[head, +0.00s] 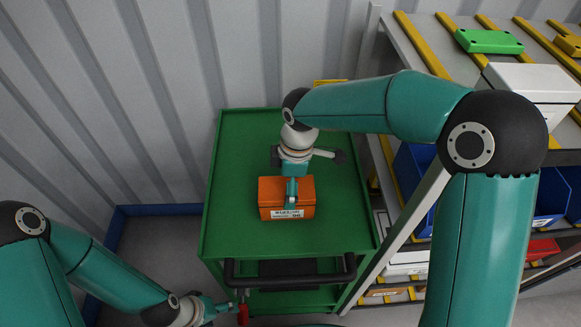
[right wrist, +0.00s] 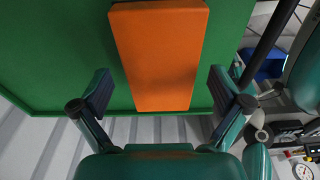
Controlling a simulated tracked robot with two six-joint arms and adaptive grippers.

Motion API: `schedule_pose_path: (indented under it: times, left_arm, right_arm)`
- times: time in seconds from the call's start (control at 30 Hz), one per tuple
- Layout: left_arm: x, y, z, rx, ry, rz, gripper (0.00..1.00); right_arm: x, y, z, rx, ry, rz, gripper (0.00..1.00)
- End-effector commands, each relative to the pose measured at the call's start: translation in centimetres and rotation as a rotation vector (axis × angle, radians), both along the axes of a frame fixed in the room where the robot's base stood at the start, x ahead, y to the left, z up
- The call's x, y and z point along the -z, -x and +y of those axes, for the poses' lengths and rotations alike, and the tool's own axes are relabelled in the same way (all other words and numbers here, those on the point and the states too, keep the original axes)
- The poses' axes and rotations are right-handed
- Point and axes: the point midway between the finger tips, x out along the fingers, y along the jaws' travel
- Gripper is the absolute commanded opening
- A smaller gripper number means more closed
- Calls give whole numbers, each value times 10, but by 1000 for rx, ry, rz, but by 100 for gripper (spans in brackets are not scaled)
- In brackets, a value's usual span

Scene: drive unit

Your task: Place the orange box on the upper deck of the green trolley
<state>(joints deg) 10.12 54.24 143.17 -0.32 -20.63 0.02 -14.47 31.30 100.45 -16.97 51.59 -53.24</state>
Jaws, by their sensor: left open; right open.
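The orange box (head: 286,200) with a white label sits on the upper deck (head: 235,165) of the green trolley, near its middle. In the right wrist view the orange box (right wrist: 160,55) lies between and beyond two spread fingers, with green deck (right wrist: 60,45) around it. My right gripper (head: 292,192) reaches over the box from behind; it is open, with visible gaps between the fingers and the box sides. My left gripper (head: 222,308) is low at the trolley's front left corner, away from the box. It is open and empty.
A dark push handle (head: 290,280) runs along the trolley's front. A rack to the right holds a green case (head: 488,41), a white box (head: 535,82) and blue bins (head: 418,170). A corrugated wall (head: 130,90) stands behind. A small red item (head: 243,314) is near my left gripper.

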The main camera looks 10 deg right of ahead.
Motion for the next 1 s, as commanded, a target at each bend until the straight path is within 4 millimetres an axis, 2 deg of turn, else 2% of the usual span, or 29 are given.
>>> schedule_pose_path:
  times: [0.2,0.4,1.0]
  left_arm:
    - [3,0,0,0,0,0,72]
    - [3,0,0,0,0,0,72]
    - [3,0,0,0,0,0,72]
  right_arm:
    - [-45,1,-5,0,-2,-4,100]
    - [-68,1,-8,0,-1,-2,100]
    - [-73,2,-9,0,0,0,100]
